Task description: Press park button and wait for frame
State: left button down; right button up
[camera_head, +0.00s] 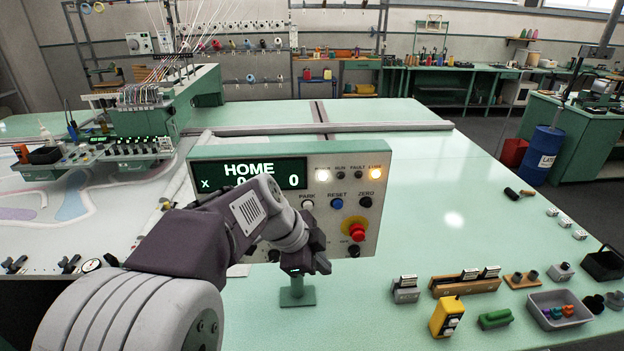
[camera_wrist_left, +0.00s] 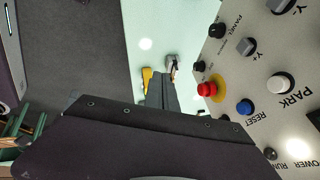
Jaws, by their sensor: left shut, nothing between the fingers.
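The control panel (camera_head: 385,165) stands upright on the green table, with a display (camera_head: 250,178) reading HOME and X with zeros. The white park button (camera_head: 307,204) is on it, left of the blue reset button (camera_head: 336,203) and above the red emergency stop (camera_head: 357,231). My left gripper (camera_head: 307,268) is shut and empty, in front of the panel's lower part, below the park button. In the left wrist view the park button (camera_wrist_left: 281,83) is at the right, apart from the gripper (camera_wrist_left: 160,88). The gantry frame (camera_head: 150,120) stands at the left. My right gripper is not in view.
Yellow device (camera_head: 446,316), green block (camera_head: 495,319) and grey tray (camera_head: 560,310) lie at the front right of the table. A blue barrel (camera_head: 541,156) stands beyond the right edge. The table right of the panel is mostly clear.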

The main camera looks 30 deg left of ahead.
aim_at(308, 206)
pick_arm(q)
jog(key=a+r+n+t+y+p, duration=0.1)
jog(key=a+r+n+p, duration=0.1)
jog(key=a+r, duration=0.35)
jog(key=a+r+n+t+y+p, duration=0.1)
jog(key=a+r+t+p, duration=0.15)
jog(key=r, duration=0.55)
jog(key=w+a+f+p, duration=0.1)
jog(key=w+f+p, duration=0.3)
jog(key=w+f, duration=0.4)
jog(key=shift+w+a+f+g, duration=0.35)
jog(key=shift+w+g, duration=0.1)
jog(key=shift+w, duration=0.35)
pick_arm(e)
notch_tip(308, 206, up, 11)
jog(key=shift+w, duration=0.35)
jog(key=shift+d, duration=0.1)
